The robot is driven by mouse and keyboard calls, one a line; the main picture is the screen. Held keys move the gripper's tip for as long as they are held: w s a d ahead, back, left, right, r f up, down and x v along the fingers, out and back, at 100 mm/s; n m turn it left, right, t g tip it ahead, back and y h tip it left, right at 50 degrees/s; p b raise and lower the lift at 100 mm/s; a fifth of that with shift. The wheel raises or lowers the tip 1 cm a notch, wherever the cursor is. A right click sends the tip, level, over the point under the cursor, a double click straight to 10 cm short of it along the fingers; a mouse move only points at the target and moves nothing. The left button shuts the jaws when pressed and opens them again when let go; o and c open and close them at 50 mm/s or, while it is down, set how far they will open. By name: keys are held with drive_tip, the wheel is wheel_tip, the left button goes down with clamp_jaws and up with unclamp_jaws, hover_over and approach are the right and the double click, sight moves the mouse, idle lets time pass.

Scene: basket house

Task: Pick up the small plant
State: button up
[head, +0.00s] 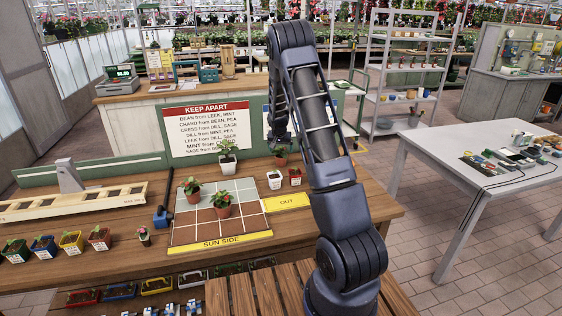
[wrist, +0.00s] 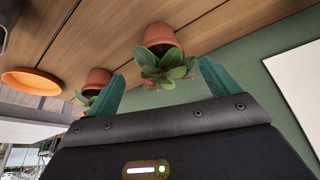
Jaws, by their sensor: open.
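Several small potted plants stand on the wooden bench; I cannot tell which one the task means. In the wrist view, a leafy plant in a terracotta pot (wrist: 163,62) shows between my gripper's (wrist: 160,85) two teal fingers, which are apart with nothing held. A second terracotta pot with a plant (wrist: 95,80) is beside the left finger. In the head view, my gripper (head: 279,140) hangs at the back of the bench, close above a small plant in a terracotta pot (head: 281,160). My arm hides the area to its right.
Plants in terracotta pots (head: 222,210) stand on the grid mat (head: 180,222). A white-potted plant (head: 228,165) is behind it; small pots (head: 274,182) are right of it. The sign board (head: 207,132) stands along the back. An orange dish (wrist: 35,80) shows in the wrist view.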

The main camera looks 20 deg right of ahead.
sight(281, 155)
drive_tip(key=shift+x, duration=4.75)
drive_tip(key=shift+w, duration=0.2)
drive_tip(key=c, duration=1.1)
drive_tip(key=shift+r, duration=0.15)
